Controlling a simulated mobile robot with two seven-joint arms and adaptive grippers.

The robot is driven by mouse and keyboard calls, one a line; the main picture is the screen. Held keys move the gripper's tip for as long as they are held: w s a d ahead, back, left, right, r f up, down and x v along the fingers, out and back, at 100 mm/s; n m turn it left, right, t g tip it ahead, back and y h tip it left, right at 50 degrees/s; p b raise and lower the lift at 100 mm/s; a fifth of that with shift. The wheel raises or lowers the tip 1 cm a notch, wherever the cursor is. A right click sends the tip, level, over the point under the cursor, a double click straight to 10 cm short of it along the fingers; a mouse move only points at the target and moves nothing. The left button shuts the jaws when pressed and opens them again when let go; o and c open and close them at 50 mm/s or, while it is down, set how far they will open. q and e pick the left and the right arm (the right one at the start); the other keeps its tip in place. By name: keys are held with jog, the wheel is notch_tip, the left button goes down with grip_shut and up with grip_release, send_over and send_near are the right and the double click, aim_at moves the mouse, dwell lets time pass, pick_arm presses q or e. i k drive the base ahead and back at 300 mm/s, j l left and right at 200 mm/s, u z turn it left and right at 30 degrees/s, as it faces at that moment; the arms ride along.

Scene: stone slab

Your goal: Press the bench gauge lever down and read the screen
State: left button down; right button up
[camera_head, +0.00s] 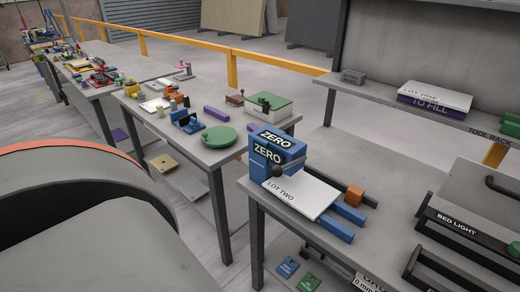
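The bench gauge (276,149) is a blue block near the left end of the right-hand table. A white slab marked LOT TWO (304,195) lies at the gauge, partly beneath the knob, across blue bars (335,228). Whether the knob touches the slab I cannot tell. Neither of my grippers is in view.
An orange block (354,195) sits beside the slab. A black-handled BED LIGHT unit (464,228) stands at the right. A back shelf (385,99) holds slabs marked LOT ONE and TO FILL. Another table (190,154) with small items stands left. The tabletop behind the gauge is clear.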

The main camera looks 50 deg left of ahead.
aim_at(277, 171)
jog(key=u, duration=1.25)
